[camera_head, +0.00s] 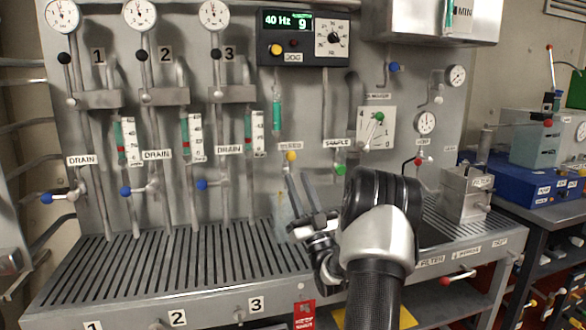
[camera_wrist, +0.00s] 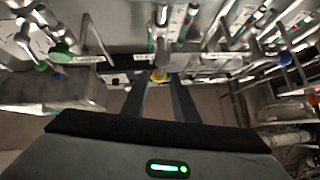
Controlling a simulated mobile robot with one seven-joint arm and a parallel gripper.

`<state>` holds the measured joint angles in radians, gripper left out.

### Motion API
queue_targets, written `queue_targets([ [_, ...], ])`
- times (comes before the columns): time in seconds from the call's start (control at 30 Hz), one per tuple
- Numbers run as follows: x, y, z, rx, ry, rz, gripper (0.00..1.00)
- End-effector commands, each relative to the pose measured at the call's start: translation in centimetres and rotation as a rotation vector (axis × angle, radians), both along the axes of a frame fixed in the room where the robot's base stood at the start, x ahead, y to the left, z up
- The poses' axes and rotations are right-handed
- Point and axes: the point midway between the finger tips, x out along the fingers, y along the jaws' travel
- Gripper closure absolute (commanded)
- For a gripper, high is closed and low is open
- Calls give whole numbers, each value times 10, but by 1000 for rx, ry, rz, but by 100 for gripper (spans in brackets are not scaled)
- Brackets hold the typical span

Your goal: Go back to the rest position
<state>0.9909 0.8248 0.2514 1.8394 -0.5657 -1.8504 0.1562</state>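My gripper (camera_head: 298,178) is in front of the panel, above the slatted bench top (camera_head: 190,270), with its fingers pointing up. In the wrist view the two dark fingers (camera_wrist: 160,88) stand apart with a gap between them, and I see nothing held. A pale, see-through bluish container (camera_head: 282,216) shows just left of the fingers in the head view, partly hidden by them. I cannot tell whether they touch it. A yellow knob (camera_head: 291,156) on the panel is just above the fingertips; it also shows between them in the wrist view (camera_wrist: 158,76).
The panel carries gauges (camera_head: 140,15), several blue drain handles (camera_head: 125,191) and a green sample knob (camera_head: 340,169). A grey metal box (camera_head: 466,195) stands on the bench's right end. A blue case (camera_head: 545,183) is on the side table. Open air lies before the bench's left part.

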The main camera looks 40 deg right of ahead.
Motion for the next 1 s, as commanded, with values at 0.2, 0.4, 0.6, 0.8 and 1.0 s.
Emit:
queue_targets([
  [0.2,-10,2,-10,0,-2,-1,73],
  [0.4,-11,2,-10,0,-2,-1,73],
  [0.6,-11,2,-10,0,-1,-1,73],
  [0.8,-11,0,-7,0,-5,-1,73],
  [1.0,-20,-24,22,12,-45,2,73],
])
